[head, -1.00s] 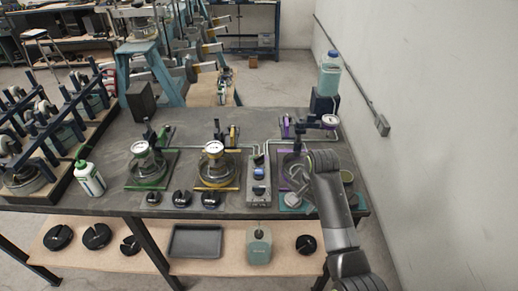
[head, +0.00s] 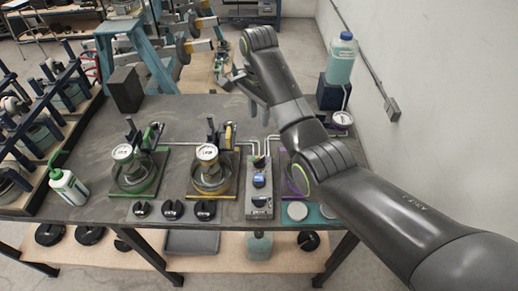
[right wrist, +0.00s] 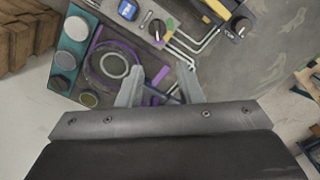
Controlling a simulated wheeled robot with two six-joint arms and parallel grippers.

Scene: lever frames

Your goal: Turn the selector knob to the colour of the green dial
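A grey selector box (head: 259,203) stands at the front middle of the bench. Its dark selector knob (head: 259,162) is near the back end, with a blue-faced display below it. In the right wrist view the knob (right wrist: 158,29) has coloured patches beside it; its pointing direction is unclear. The green dial's gauge (head: 123,153) stands on the green-edged base at left; its reading is too small to tell. A yellow-based gauge (head: 207,153) is right of it. My right gripper (head: 243,88) is raised above the bench's back, fingers (right wrist: 160,82) apart and empty. My left gripper is out of view.
A purple-based station (right wrist: 110,65) is partly hidden by my right arm in the head view. Black weights (head: 173,209) line the front edge. A white bottle (head: 68,186) is at left.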

